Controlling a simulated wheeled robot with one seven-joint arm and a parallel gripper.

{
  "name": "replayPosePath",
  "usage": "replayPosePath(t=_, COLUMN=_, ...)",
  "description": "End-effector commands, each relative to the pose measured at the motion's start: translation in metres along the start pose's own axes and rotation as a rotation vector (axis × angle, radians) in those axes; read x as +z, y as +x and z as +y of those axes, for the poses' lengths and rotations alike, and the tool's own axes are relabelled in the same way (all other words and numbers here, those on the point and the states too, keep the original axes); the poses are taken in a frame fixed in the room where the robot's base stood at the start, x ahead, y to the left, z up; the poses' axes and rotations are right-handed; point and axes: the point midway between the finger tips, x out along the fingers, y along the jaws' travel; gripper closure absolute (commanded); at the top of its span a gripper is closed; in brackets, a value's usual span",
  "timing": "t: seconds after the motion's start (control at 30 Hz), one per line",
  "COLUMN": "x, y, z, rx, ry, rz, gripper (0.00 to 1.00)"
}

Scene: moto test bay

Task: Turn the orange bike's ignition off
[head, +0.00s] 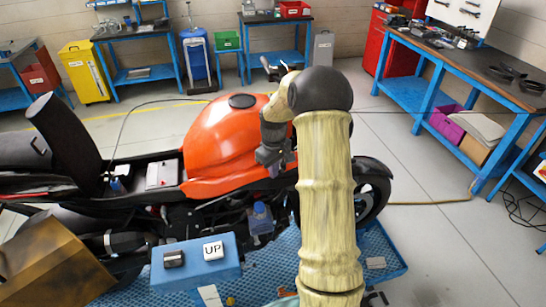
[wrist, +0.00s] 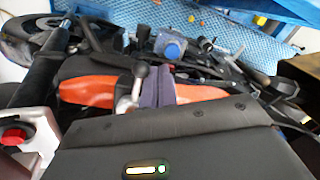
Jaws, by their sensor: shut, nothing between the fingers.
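The orange bike (head: 225,135) stands across the head view, with its orange tank to the left of my arm. Its orange bodywork also shows in the wrist view (wrist: 88,88), beyond the dark gripper body. My gripper (head: 270,158) points down by the front end of the tank. Its dark fingers are together and empty; they also show in the wrist view (wrist: 156,82). A grey lever with a round knob (wrist: 141,72) shows just left of the fingers; I cannot tell if they touch. I cannot make out the ignition switch or a key; my arm hides much of the bike's front.
A red button (wrist: 13,137) on a pale housing is at the wrist view's left. A blue bench (head: 470,85) stands at right, with open floor before it.

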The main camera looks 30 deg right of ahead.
Motion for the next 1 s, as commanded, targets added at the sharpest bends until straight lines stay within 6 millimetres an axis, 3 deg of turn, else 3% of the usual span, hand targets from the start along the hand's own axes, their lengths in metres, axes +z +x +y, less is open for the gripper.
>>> replayPosePath(t=0.53, x=0.009, y=0.002, z=0.006, rx=-0.002, ry=0.004, rz=-0.01, gripper=1.0)
replayPosePath(t=1.0, x=0.001, y=-0.009, z=0.0, rx=0.001, ry=0.003, rz=-0.007, gripper=1.0)
